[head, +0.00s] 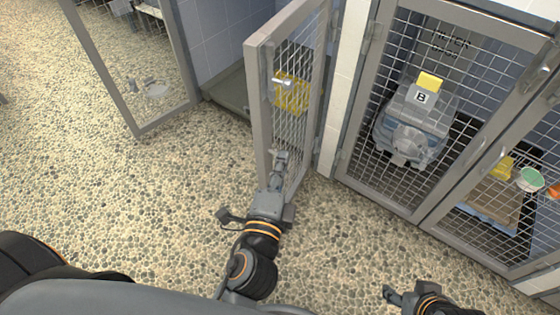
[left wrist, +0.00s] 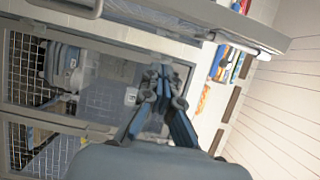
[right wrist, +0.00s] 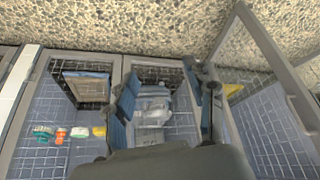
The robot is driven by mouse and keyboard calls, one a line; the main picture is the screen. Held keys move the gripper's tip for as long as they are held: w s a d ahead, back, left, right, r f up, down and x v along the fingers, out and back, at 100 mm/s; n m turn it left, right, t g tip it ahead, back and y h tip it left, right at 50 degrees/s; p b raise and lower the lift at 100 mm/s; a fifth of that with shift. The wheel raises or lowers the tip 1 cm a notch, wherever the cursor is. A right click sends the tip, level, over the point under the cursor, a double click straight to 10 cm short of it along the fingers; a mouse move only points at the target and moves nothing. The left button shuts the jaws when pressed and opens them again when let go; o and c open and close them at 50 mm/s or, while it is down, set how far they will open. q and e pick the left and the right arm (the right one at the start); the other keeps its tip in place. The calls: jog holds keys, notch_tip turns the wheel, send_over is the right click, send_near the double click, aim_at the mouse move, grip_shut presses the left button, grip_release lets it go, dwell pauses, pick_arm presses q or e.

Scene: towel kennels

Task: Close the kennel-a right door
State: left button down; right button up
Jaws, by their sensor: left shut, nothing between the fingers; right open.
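The kennel-a right door (head: 258,110) is a grey-framed mesh door. It stands swung out from its post in the head view, with a latch (head: 283,82) on it and something yellow (head: 292,95) seen through its mesh. An open mesh door, seemingly the same one, shows at right in the right wrist view (right wrist: 262,50). My left gripper (head: 281,157) is shut and empty, in front of the door's lower mesh; I cannot tell whether it touches. Its closed fingers show in the left wrist view (left wrist: 160,84). My right gripper (head: 391,292) is open and empty over the floor, low right.
Another grey-framed door (head: 163,131) stands open at the left. The kennel opening (head: 222,90) lies between the two. To the right, a closed mesh kennel (head: 375,195) holds a grey carrier (head: 412,132) marked B. Pebbled floor (head: 130,200) is clear in front.

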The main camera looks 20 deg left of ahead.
aim_at(273, 128)
pick_arm(q)
jog(key=shift+w+a+p, duration=0.65)
jog(key=shift+w+a, duration=0.1)
jog(key=shift+w, duration=0.7)
jog(key=shift+w+a+p, duration=0.6)
jog(key=shift+w+a, duration=0.2)
jog(key=shift+w, duration=0.65)
jog(key=shift+w+a+p, duration=0.65)
jog(key=shift+w+a, duration=0.1)
jog(key=shift+w, duration=0.7)
pick_arm(e)
jog(key=shift+g, duration=0.9)
jog(key=shift+s+d+f, duration=0.1)
jog(key=shift+s+f, duration=0.15)
jog(key=shift+f, duration=0.45)
jog(key=shift+s+d+f, duration=0.1)
jog(key=shift+s+f, duration=0.15)
jog(key=shift+f, duration=0.4)
jog(key=shift+s+d+f, duration=0.1)
jog(key=shift+s+f, duration=0.15)
jog(key=shift+f, duration=0.45)
